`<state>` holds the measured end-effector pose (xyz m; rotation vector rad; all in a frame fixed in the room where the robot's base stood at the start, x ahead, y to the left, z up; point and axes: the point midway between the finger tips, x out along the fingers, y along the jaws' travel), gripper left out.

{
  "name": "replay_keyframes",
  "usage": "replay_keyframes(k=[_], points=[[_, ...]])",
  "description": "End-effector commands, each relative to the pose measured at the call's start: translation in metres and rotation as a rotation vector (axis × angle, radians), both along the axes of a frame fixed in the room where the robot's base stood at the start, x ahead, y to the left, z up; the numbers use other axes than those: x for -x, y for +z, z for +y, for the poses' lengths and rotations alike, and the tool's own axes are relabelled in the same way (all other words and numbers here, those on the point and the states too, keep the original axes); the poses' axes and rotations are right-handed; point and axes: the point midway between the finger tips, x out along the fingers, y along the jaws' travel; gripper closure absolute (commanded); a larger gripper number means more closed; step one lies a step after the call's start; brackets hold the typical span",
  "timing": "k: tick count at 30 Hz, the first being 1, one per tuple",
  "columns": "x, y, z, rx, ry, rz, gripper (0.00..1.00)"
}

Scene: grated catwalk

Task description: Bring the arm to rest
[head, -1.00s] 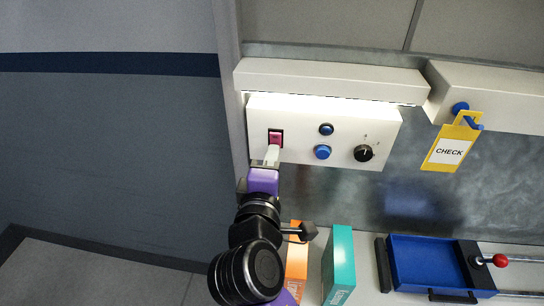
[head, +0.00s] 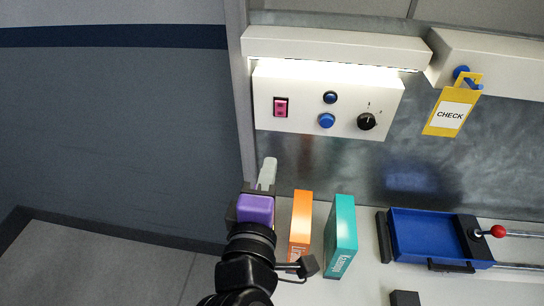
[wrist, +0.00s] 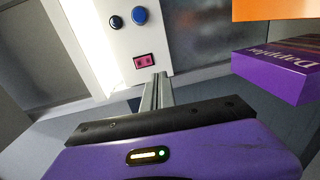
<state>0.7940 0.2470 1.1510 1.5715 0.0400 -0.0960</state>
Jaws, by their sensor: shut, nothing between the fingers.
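My gripper (head: 268,170) is shut with nothing between its fingers. In the head view it is below the white control panel (head: 350,88), apart from it, left of the orange book. In the wrist view the closed fingers (wrist: 156,88) point toward the panel, just below its red-pink rocker switch (wrist: 144,61). The switch also shows at the panel's left in the head view (head: 281,107). My purple wrist housing is below the fingers, with my dark arm links under it.
An orange book (head: 300,222) and a teal book (head: 341,236) stand right of my arm. A purple book (wrist: 275,75) shows in the wrist view. A blue tray (head: 427,236) is further right. A yellow CHECK tag (head: 445,118) hangs from a blue hook. The floor at left is clear.

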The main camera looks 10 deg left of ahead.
Motion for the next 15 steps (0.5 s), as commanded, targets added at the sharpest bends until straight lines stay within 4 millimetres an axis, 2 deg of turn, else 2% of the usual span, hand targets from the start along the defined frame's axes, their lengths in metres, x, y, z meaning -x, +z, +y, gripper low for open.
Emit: replay_keyframes(k=[6,15], points=[[0.0143,-0.0017,0.0000,-0.001,-0.001,-0.001,1.00],[0.0151,-0.0015,0.0000,0.000,-0.001,0.000,1.00]])
